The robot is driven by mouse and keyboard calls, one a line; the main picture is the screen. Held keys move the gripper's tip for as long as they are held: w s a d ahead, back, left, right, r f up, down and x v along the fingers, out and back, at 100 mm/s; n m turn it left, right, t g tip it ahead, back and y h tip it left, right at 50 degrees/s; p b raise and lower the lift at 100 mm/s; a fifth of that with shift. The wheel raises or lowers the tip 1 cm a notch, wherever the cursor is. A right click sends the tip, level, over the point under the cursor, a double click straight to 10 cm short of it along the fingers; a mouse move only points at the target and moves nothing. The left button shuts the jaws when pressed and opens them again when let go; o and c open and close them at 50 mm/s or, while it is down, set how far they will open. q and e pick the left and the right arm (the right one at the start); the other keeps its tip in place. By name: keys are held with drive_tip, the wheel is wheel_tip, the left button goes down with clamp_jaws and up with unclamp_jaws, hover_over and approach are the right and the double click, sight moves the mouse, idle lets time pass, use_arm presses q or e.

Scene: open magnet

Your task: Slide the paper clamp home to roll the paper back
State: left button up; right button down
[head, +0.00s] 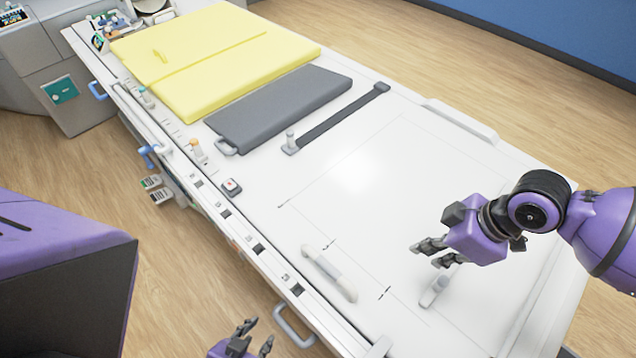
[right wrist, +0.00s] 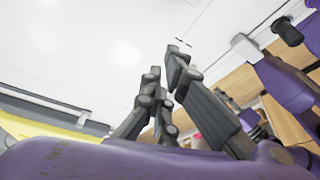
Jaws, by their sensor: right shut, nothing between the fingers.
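A dark flat bar (head: 338,118) lies across the white table, with an upright pale knob (head: 291,140) at its near end. It looks like the paper clamp, though I cannot be sure. My right gripper (head: 430,253) is shut and empty above the right part of the table, well apart from the bar. Its dark fingers also show in the right wrist view (right wrist: 163,64). My left gripper (head: 256,336) is at the bottom of the head view, off the near side of the table, with its fingers apart and empty.
A grey pad (head: 280,105) and a yellow pad (head: 215,60) lie left of the bar. A pale cylindrical handle (head: 330,273) and a small white T-shaped piece (head: 435,291) are at the table's right part. The white surface (head: 360,180) between is clear.

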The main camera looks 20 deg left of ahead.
drive_tip(key=x, duration=0.5)
drive_tip(key=w+x, duration=0.1)
drive_tip(key=x, duration=0.2)
drive_tip(key=shift+w+d+f, duration=0.15)
drive_tip(key=shift+f, duration=0.25)
drive_tip(key=d, duration=0.3)
drive_tip(key=shift+d+r, duration=0.1)
drive_tip(key=shift+d, duration=0.4)
